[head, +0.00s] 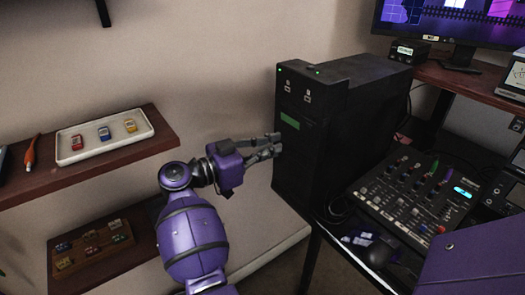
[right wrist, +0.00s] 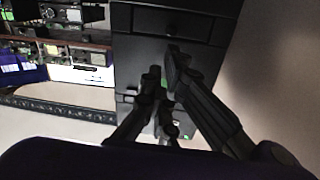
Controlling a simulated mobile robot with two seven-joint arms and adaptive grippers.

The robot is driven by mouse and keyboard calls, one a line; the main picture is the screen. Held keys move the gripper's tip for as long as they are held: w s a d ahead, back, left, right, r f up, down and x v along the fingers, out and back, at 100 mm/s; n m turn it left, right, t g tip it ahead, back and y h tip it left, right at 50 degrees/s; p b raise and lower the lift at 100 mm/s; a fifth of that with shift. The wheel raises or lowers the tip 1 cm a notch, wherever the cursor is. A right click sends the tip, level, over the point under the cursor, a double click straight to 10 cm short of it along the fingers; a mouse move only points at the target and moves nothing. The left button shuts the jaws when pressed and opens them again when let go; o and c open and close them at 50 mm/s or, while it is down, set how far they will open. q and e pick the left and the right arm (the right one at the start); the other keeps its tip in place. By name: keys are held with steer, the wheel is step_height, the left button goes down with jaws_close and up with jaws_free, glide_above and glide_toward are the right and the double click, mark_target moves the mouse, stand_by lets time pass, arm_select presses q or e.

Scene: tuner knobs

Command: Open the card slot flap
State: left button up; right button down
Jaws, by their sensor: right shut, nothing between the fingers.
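A tall black tower case (head: 345,115) stands right of centre in the head view. Its front has a green panel (head: 290,120) below two small pale-marked spots. I cannot tell which part of the front is the card slot flap, or whether it is open. My right gripper (head: 276,144) is shut and empty, with its fingertips close to the case front just below the green panel. I cannot tell whether they touch it. In the right wrist view the fingers cover part of the case front (right wrist: 140,60), and some green shows behind them. My left gripper is not in view.
A mixer (head: 415,195) with knobs and sliders sits on the desk right of the case. At left, a wooden shelf holds a white tray (head: 100,152) with several small coloured items. A lower shelf (head: 85,265) holds more. A monitor (head: 450,22) stands at back right.

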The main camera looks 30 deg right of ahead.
mark_target(296, 140)
steer(key=d, duration=0.5)
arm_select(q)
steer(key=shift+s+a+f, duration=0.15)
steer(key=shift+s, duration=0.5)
